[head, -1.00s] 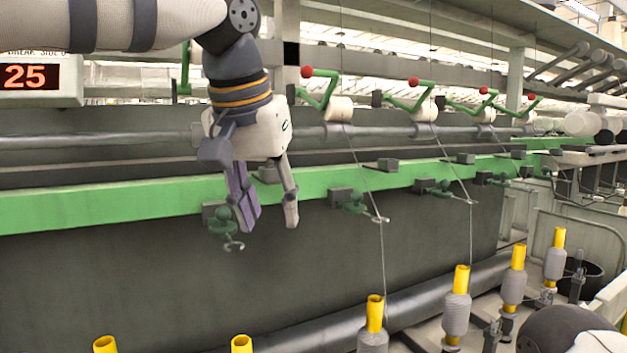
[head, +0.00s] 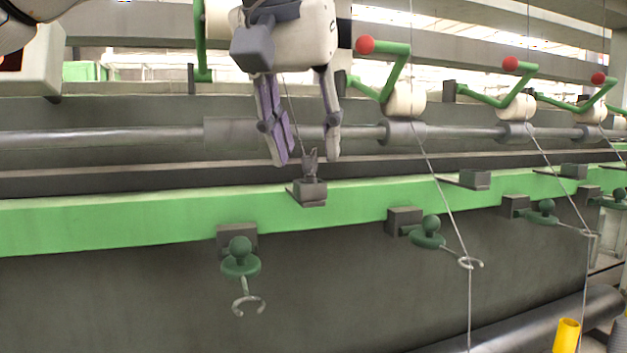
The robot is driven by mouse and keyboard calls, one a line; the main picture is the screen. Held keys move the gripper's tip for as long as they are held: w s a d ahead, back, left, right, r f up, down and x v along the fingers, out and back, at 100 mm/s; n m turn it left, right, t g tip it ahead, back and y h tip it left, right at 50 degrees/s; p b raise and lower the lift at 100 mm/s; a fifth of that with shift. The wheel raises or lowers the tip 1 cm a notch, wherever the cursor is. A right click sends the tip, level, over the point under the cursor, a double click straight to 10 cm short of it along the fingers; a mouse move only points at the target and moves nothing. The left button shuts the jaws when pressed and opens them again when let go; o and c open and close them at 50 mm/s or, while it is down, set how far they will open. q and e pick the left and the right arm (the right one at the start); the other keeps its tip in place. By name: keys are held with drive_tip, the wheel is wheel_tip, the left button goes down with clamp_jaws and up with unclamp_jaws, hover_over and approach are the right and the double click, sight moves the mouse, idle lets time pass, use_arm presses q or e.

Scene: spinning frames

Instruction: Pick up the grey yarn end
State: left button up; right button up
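A thin grey yarn end (head: 293,112) hangs down between the fingers of my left gripper (head: 308,160). Its lower tip seems to stop near a small dark upright piece (head: 310,164) on a grey block (head: 309,193) on the green rail. The gripper points down and its two fingers stand apart on either side of the yarn. I cannot tell how far the fingers are from the yarn in depth. The yarn's upper part is hidden behind the gripper body. My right gripper is not in view.
A green rail (head: 120,220) runs across below the gripper. Below it are a dark green guide with an open hook (head: 248,303) and a similar guide (head: 466,263) with yarn running by it. Green levers with red knobs (head: 365,45) stand to the right.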

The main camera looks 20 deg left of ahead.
use_arm(q)
drive_tip(key=shift+x, duration=1.25)
drive_tip(key=shift+s+r, duration=0.1)
drive_tip(key=shift+r, duration=0.1)
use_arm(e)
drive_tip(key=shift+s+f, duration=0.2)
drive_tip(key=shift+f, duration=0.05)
use_arm(q)
drive_tip(key=c, duration=0.8)
drive_tip(key=shift+c, duration=0.2)
